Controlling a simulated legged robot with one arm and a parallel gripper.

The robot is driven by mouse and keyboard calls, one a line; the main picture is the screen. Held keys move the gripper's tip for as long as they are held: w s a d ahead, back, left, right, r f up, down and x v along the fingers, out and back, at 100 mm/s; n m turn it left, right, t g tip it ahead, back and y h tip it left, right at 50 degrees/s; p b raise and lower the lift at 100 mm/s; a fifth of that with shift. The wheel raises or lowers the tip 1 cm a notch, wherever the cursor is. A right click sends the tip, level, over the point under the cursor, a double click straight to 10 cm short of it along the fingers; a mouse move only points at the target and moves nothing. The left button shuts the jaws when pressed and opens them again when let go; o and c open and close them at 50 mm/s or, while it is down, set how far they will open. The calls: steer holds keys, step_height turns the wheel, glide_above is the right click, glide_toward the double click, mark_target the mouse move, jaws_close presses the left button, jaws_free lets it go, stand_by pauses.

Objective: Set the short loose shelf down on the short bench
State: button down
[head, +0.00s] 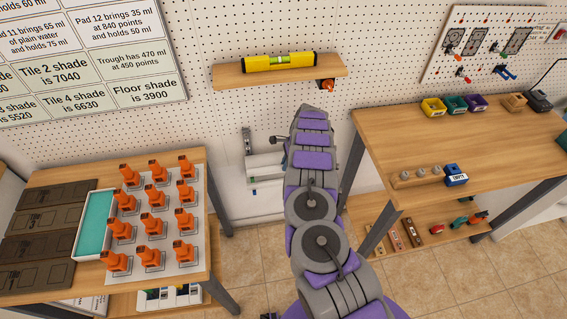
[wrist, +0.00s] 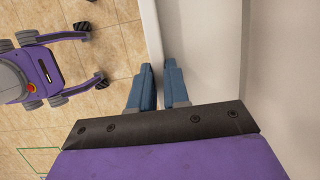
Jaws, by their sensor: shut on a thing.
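A wooden shelf (head: 325,75) on the pegboard wall bears a yellow level; I cannot tell whether it is the short loose shelf. A wooden bench (head: 40,177) stands at the left and a larger one (head: 395,130) at the right; the left one looks shorter. My gripper (wrist: 160,92) shows in the wrist view, its blue fingers shut on the thin edge of a white panel-like thing (wrist: 200,45). In the head view my arm hides the gripper. White fittings (head: 262,165) stand low by the wall, left of my arm.
The left bench is crowded with orange clamp-like things (head: 152,199), a teal tray (head: 92,225) and dark boards (head: 45,220). The right bench holds small bins (head: 455,104) and a block row, with bare wood between. Tiled floor (head: 262,255) lies open between benches.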

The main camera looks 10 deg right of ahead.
steer(key=shift+r, duration=0.1)
step_height(320, 180, up, 4)
steer(key=shift+w+f+p, duration=0.1)
steer(key=shift+p, duration=0.7)
steer(key=s+d+r+p, duration=0.1)
steer(key=s+d+p, duration=0.2)
steer(key=s, duration=1.3)
steer(key=shift+p, duration=0.3)
steer(key=shift+a, duration=0.1)
steer(key=c, duration=1.7)
jaws_free()
jaws_close()
